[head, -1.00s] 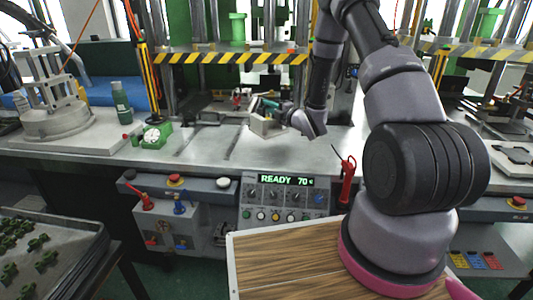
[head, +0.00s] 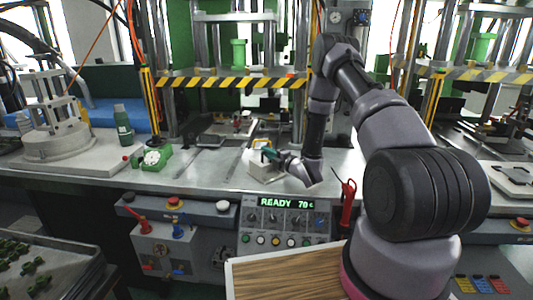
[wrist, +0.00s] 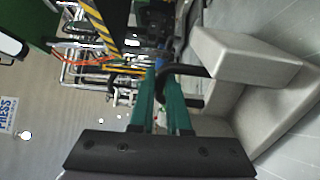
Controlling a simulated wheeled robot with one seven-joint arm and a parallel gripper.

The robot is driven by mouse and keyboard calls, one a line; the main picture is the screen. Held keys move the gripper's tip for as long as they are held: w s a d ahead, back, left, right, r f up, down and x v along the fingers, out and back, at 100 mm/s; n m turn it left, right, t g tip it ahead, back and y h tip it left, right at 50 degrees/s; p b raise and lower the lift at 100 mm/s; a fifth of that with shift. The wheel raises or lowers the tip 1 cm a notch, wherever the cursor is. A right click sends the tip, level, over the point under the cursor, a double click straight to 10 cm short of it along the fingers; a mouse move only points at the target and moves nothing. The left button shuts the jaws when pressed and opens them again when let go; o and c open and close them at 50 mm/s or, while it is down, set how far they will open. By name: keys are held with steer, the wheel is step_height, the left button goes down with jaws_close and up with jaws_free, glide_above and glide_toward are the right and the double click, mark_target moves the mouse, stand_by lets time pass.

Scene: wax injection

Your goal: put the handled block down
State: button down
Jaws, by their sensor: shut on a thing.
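The handled block (head: 262,166) is a pale grey block over the front part of the steel bench, just behind the control panel. It also shows large at the right of the wrist view (wrist: 240,55), with a dark bar handle (wrist: 190,71) at its side. My gripper (head: 271,154) has teal fingers and reaches in from the right. In the wrist view my gripper (wrist: 165,82) is shut on the block's handle. The fingers partly hide the grip. I cannot tell whether the block's underside touches the bench.
The steel bench top (head: 215,165) is clear left of the block. A striped press bar (head: 230,82) crosses behind. The control panel (head: 285,220) is at the front edge.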

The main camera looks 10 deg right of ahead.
steer(key=c, duration=1.3)
jaws_free()
steer(key=shift+f, duration=0.1)
steer(key=o, duration=0.4)
